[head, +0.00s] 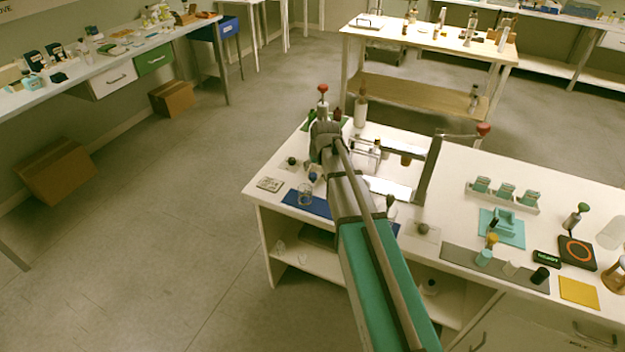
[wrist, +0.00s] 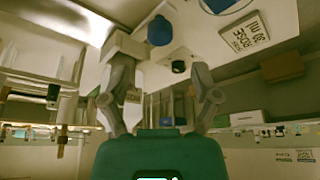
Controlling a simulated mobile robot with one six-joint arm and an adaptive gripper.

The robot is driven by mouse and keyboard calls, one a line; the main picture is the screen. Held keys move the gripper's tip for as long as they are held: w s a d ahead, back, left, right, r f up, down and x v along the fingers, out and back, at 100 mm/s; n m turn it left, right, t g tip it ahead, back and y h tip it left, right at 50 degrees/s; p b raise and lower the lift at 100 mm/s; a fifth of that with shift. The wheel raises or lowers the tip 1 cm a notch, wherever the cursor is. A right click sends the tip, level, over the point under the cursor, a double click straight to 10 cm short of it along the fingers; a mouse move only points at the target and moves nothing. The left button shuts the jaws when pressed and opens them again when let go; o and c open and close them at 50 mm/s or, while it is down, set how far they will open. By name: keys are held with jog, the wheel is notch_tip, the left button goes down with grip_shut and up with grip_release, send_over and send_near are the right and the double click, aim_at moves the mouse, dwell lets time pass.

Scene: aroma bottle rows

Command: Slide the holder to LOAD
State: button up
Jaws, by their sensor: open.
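My gripper (head: 325,142) is over the far left part of the white bench. In the wrist view my gripper (wrist: 162,78) shows two separated grey fingers with nothing clearly held between them. A pale block (wrist: 122,45) shows beside the left fingertip; I cannot tell whether they touch. In the head view a pale, frame-like fixture (head: 366,155) stands just right of my gripper, partly hidden by my arm. I cannot tell for sure whether it is the holder. No LOAD mark is readable.
A red-knobbed post (head: 323,89) stands by my gripper, and a red-knobbed lever frame (head: 430,168) to its right. A ROSE card (head: 270,184), a glass beaker (head: 305,194) and a blue mat (head: 318,208) lie at the front left. A teal cradle (head: 503,222) stands farther right.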

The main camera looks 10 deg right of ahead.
aim_at(313, 174)
jog(key=shift+b+x, duration=2.85)
jog(key=shift+x, duration=0.55)
jog(key=shift+w, duration=0.1)
grip_shut()
